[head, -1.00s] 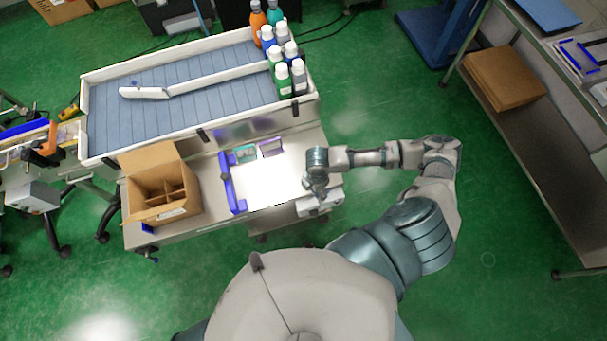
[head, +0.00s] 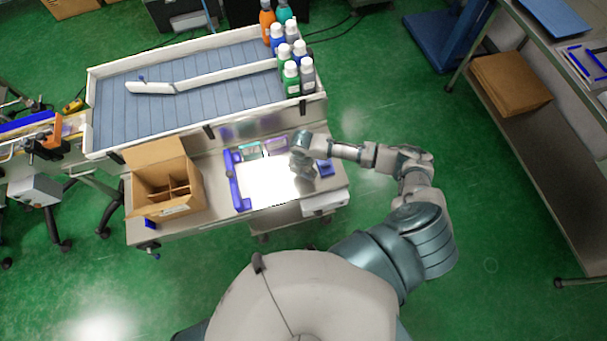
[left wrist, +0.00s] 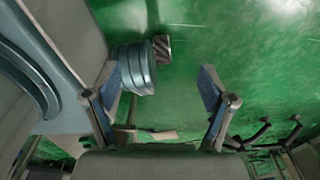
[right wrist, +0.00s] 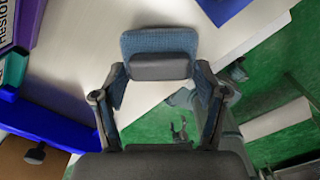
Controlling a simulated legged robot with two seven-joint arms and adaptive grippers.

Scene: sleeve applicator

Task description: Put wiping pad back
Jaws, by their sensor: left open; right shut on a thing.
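The wiping pad (right wrist: 160,42) is blue textured material with a grey block handle; it shows in the right wrist view. My right gripper (right wrist: 162,82) is shut on the pad. In the head view, my right gripper (head: 303,170) is over the right part of the pale work surface (head: 262,188), and the pad is hardly distinguishable there. A small blue holder (head: 325,168) stands just right of the gripper; a blue piece also shows at the top of the right wrist view (right wrist: 222,8). My left gripper (left wrist: 158,95) is open and empty above the green floor; it is hidden in the head view.
A blue bracket (head: 236,182) stands at the left of the work surface, with teal (head: 248,152) and purple (head: 275,147) items behind. An open cardboard box (head: 163,190) stands left. A white-rimmed conveyor tray (head: 200,88) with several bottles (head: 291,78) lies behind.

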